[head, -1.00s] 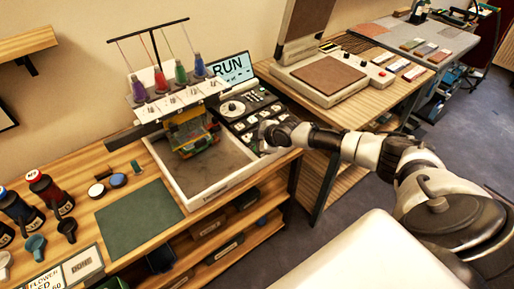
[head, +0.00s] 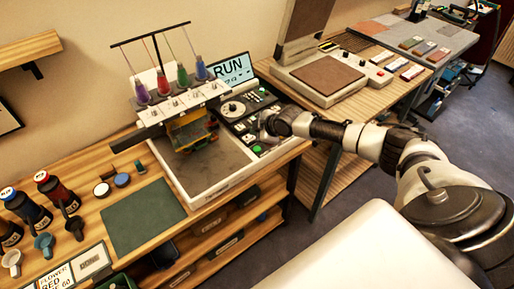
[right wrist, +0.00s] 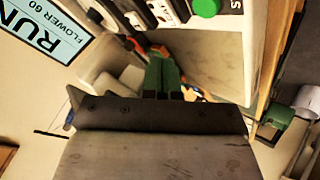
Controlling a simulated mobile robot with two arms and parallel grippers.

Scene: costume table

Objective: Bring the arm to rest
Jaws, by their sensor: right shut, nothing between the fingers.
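My right arm reaches in from the right in the head view. Its gripper (head: 266,126) is over the control panel (head: 240,112) of the embroidery machine (head: 180,95), above and beside a green button (head: 257,149). In the right wrist view the two green fingertips (right wrist: 163,75) are together with nothing between them. The green button (right wrist: 206,8) shows at the top of that view, apart from the fingers. The screen (head: 231,69) reads RUN; the wrist view also shows FLOWER 60 on it. My left gripper is not in view.
A heat press (head: 325,78) stands on the table behind the right arm. A green mat (head: 142,216), dark bottles (head: 58,194) and small cups lie to the left. A gap with open floor (head: 340,210) lies right of the machine's table.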

